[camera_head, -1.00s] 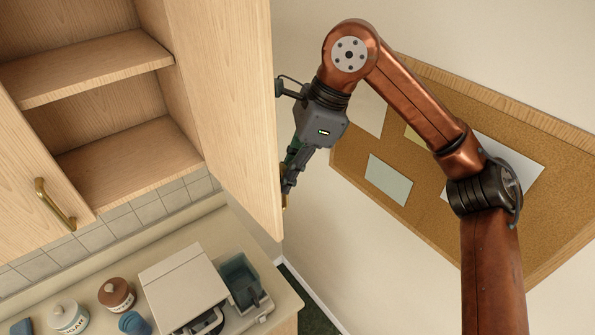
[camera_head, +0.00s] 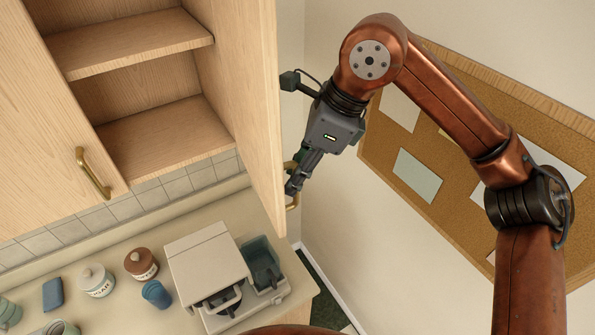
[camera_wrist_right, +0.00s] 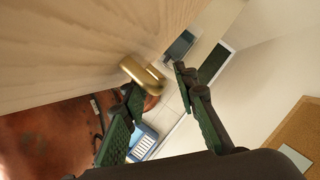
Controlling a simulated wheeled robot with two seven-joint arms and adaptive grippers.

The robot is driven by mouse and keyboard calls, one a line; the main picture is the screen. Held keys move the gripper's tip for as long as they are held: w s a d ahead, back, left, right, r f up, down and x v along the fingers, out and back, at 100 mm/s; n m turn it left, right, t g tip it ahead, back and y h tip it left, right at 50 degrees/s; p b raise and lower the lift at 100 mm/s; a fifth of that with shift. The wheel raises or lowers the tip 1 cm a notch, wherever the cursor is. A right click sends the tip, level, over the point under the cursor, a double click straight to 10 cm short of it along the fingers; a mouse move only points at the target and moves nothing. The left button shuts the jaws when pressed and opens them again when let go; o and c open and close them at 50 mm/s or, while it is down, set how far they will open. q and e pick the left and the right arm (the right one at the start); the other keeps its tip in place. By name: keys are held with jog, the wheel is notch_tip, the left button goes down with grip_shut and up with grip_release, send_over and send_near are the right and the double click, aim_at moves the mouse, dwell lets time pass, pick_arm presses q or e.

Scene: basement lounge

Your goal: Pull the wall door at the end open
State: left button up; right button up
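The end wall door (camera_head: 262,130) is light wood and stands swung out from its cabinet, with its inner face toward the head camera. Its brass handle (camera_head: 294,201) shows past the door's free edge, on the outer face. My right gripper (camera_head: 293,187) is at this handle, on the far side of the door. In the right wrist view the two fingers (camera_wrist_right: 160,86) are apart, and the handle (camera_wrist_right: 142,75) lies near their tips, closer to the left finger. I cannot tell if they touch. My left gripper is out of view.
The neighbouring door (camera_head: 50,130) is shut, with a brass handle (camera_head: 93,172). Below, the worktop (camera_head: 190,215) holds a coffee machine (camera_head: 208,265), jars (camera_head: 141,263) and a blue cup (camera_head: 156,294). A cork board (camera_head: 450,190) hangs on the right wall behind my arm.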

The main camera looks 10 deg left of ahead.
jog(key=shift+d, duration=0.15)
jog(key=v, duration=1.2)
